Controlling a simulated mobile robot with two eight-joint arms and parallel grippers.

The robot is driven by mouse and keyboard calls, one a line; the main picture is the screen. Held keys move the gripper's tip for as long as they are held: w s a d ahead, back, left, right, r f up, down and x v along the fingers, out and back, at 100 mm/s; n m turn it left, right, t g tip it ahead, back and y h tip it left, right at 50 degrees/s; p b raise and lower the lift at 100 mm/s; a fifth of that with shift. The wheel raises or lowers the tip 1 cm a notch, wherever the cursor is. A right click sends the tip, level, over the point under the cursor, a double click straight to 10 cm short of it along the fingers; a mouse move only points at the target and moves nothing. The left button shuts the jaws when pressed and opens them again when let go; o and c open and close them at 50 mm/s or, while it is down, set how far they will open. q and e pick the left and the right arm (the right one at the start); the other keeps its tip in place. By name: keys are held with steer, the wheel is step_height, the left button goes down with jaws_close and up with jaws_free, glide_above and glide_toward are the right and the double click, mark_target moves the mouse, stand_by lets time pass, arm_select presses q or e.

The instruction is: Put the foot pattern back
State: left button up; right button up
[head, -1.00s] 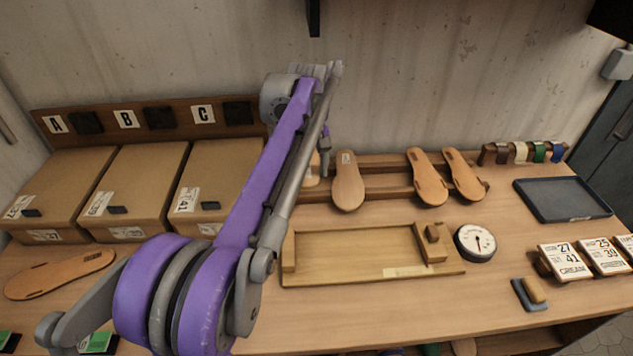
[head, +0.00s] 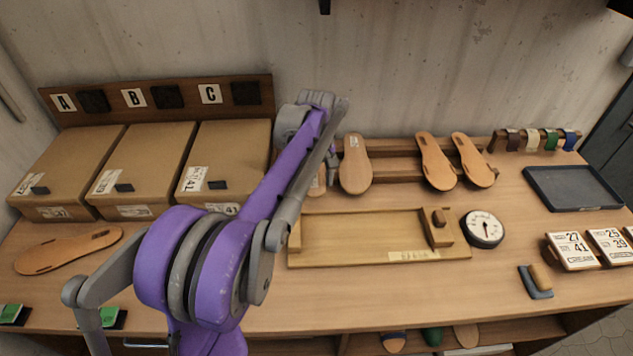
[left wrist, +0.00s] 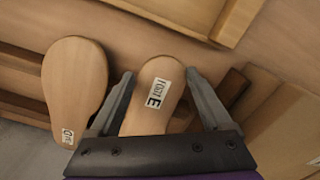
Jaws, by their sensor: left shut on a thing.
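The foot pattern (left wrist: 150,112) is a pale wooden sole shape with a white label. In the left wrist view it lies between the two fingers of my left gripper (left wrist: 165,98), which is shut on it. In the head view only a small part of this pattern (head: 317,183) shows beside my left arm, at the left end of the wooden rack (head: 393,177). Another pale pattern (head: 354,165) leans on the rack just right of it, and it also shows in the left wrist view (left wrist: 74,85). My left fingertips are mostly hidden in the head view. My right gripper is not in view.
Two tan soles (head: 435,163) lean farther right on the rack. A wooden jig board (head: 360,237) lies in front, with a round dial (head: 482,228) beside it. Cardboard boxes (head: 228,158) stand left of the rack. A loose sole (head: 68,250) lies at the front left.

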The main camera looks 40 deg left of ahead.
arm_select(q)
steer(key=shift+f, duration=0.35)
steer(key=o, duration=1.2)
steer(key=shift+r, duration=0.3)
step_height(320, 180, up, 12)
steer(key=p, duration=0.1)
